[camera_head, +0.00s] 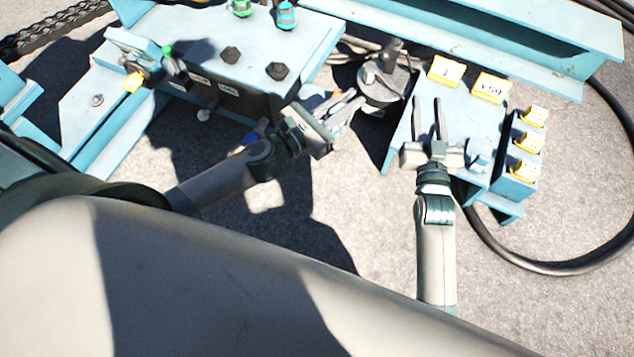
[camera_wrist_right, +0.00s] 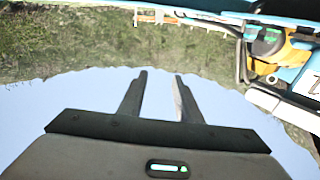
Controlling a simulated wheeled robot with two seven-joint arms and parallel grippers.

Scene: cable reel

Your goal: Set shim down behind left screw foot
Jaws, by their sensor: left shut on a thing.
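My left gripper (camera_head: 348,103) reaches in from the left in the head view, its fingers pointing up and right. It is shut on a thin grey piece, apparently the shim, which is hard to tell apart from the fingers. The fingertips are close to a round grey disc with an upright screw (camera_head: 385,75), which looks like a screw foot; whether they touch it I cannot tell. My right gripper (camera_head: 427,115) is open and empty over a blue plate (camera_head: 466,118). Its two fingers (camera_wrist_right: 160,98) stand apart in the right wrist view, with nothing between them.
Yellow-edged labelled plates (camera_head: 446,71) lie at the blue plate's far edge. A blue rack with yellow pieces (camera_head: 516,185) stands at its right. A dark-fronted blue block with bolts (camera_head: 225,50) is at upper left. A black cable (camera_head: 545,268) curves along the right ground.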

